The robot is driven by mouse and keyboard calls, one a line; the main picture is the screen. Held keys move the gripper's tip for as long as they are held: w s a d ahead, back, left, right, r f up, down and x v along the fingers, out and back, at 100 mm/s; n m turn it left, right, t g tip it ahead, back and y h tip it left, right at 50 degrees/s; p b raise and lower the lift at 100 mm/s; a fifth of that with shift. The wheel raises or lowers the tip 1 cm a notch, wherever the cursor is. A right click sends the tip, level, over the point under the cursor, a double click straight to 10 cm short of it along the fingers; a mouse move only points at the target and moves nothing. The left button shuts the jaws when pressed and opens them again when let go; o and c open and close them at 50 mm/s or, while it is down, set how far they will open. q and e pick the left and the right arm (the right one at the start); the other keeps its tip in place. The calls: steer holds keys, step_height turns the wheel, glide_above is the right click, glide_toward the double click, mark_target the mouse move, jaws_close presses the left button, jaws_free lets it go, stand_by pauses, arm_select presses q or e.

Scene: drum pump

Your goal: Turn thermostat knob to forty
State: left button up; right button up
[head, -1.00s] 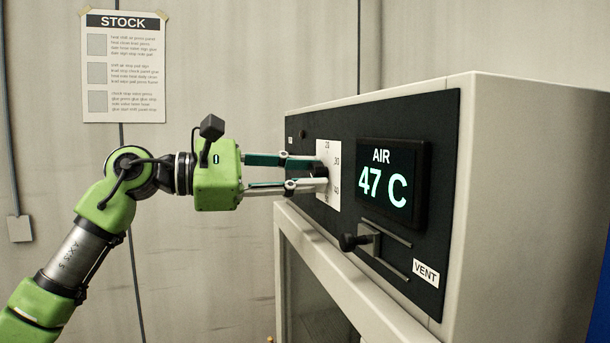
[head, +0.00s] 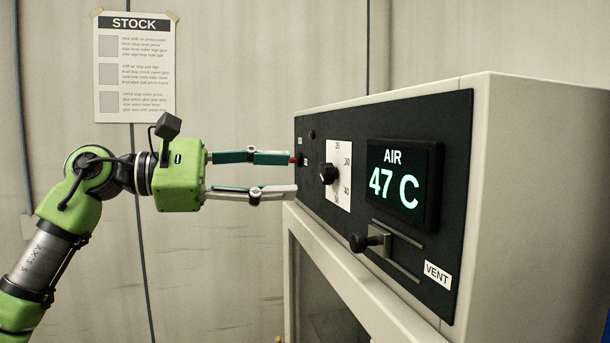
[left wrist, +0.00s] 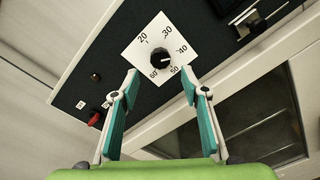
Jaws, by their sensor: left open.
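The thermostat knob (head: 328,174) is black and round, on a white dial plate (head: 344,190) in the black control panel. In the left wrist view the knob (left wrist: 160,53) sits amid the numbers 20 to 60. A small light mark on it seems to face the right side, near 40, but is too small to read surely. My left gripper (head: 293,174) is open and empty, its fingers level and pointing at the panel, short of the knob. In the left wrist view its fingertips (left wrist: 160,74) stand apart just below the knob. My right gripper is out of view.
A display (head: 395,188) reads AIR 47 C. Below it a vent slider (head: 370,240) with a black handle sticks out. A red switch (left wrist: 93,118) is on the panel, near the upper finger in the head view. Free space lies left of the oven.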

arm_select(q)
steer(key=v, duration=0.5)
steer(key=shift+s+a, duration=0.1)
steer(key=shift+a, duration=0.05)
